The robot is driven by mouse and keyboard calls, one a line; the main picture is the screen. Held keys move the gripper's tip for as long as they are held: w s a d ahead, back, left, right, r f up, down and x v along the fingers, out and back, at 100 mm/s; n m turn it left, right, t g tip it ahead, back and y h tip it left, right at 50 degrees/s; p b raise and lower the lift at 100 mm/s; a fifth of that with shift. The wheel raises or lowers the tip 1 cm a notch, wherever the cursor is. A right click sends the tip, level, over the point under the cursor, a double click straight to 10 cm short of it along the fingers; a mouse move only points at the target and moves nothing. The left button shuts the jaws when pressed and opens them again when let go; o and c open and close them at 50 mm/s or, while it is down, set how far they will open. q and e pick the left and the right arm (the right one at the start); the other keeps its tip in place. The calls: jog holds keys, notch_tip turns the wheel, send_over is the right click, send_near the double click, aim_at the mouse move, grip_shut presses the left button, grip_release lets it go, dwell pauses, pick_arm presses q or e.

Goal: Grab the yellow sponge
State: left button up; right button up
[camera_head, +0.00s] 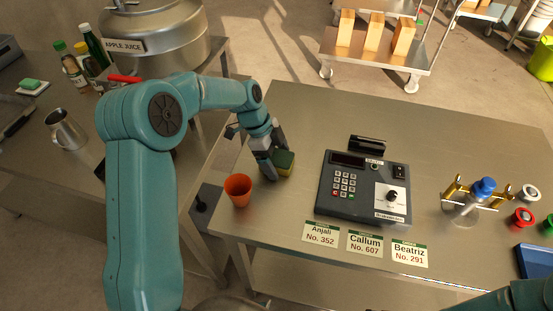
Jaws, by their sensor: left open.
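The yellow sponge (286,168) with a dark green top lies on the metal table, near its left edge. My left gripper (272,171) is open and close against the left side of the sponge, with its fingers pointing down. The fingers partly cover the sponge, and I cannot tell whether they touch it. My right arm shows only in the bottom right corner; its gripper is out of view.
An orange cup (238,190) stands just left of the gripper at the table edge. A grey keypad machine (345,207) stands right of the sponge. Name cards (365,243) lie at the front edge. A flask in a brass stand (463,206) is further right.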

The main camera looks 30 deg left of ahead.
pick_arm(q)
jog(key=c, duration=1)
